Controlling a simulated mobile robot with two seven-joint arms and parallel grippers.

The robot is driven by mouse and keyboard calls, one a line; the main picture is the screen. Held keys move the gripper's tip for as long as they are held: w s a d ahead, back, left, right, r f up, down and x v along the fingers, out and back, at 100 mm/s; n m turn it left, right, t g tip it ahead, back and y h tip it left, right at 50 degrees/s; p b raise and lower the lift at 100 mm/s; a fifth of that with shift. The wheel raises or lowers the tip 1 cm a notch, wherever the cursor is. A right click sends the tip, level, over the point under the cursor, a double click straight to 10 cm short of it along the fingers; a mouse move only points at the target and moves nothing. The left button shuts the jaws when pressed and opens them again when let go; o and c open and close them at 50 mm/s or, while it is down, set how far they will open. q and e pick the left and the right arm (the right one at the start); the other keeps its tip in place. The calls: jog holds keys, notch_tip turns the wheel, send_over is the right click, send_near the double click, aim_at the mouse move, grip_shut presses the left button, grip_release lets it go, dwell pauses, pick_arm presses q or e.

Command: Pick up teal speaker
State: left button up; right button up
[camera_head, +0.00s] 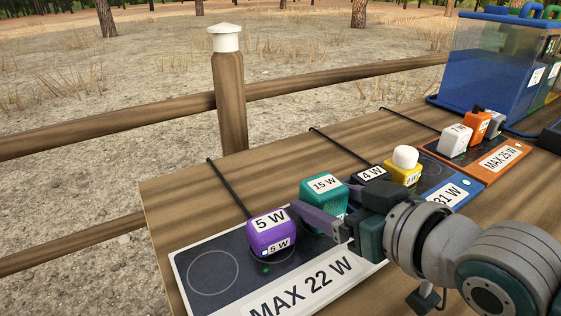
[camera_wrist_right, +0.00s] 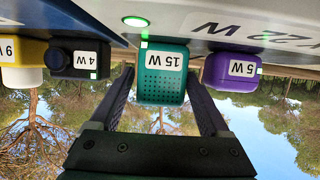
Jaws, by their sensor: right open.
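The teal speaker (camera_head: 325,190) is a small rounded cube labelled 15 W, on the white-rimmed pad marked MAX 22 W (camera_head: 188,268). My right gripper (camera_head: 335,215) is open at the near side of the speaker. In the right wrist view the teal speaker (camera_wrist_right: 161,72) shows upside down, with its perforated front facing the camera. The fingers of my right gripper (camera_wrist_right: 160,92) stand to either side of it. I cannot tell whether they touch it. In the head view the fingers and wrist hide its lower part. My left gripper is not in view.
A purple 5 W cube (camera_head: 270,235) sits close left of the speaker on the same pad. A dark 4 W device (camera_head: 370,175) and a yellow one (camera_head: 403,170) stand to the right. An orange pad (camera_head: 490,160) and a blue bin (camera_head: 495,75) lie farther right.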

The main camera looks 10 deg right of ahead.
jog(key=shift+w+a+f, duration=0.25)
jog(key=shift+w, duration=0.25)
jog(key=c, duration=1.2)
grip_shut()
jog(key=shift+r, duration=0.15)
